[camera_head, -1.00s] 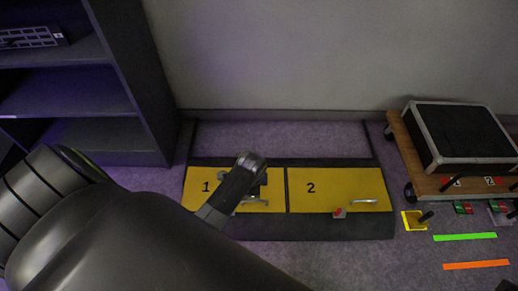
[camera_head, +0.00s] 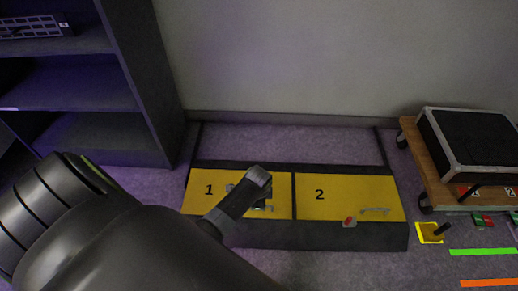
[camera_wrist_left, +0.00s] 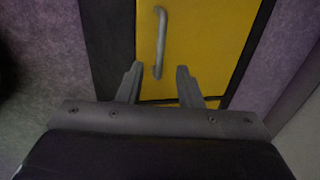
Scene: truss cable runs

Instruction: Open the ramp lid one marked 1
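The yellow ramp lid marked 1 (camera_head: 205,203) lies flat and closed in the dark ramp frame on the floor. Its grey handle shows in the left wrist view (camera_wrist_left: 160,42), running lengthwise on the yellow lid (camera_wrist_left: 203,40). My left gripper (camera_wrist_left: 157,78) is open, one finger on each side of the handle's near end; I cannot tell whether they touch it. In the head view my left arm and gripper (camera_head: 262,195) cover part of lid 1 and most of its handle. My right gripper is not in view.
Yellow lid 2 (camera_head: 340,195) lies closed beside lid 1, with its own handle (camera_head: 375,210) and a red-tipped part (camera_head: 349,221). A dark shelf (camera_head: 130,80) stands at left. A wooden cart (camera_head: 435,165) with a black case (camera_head: 475,140) stands at right.

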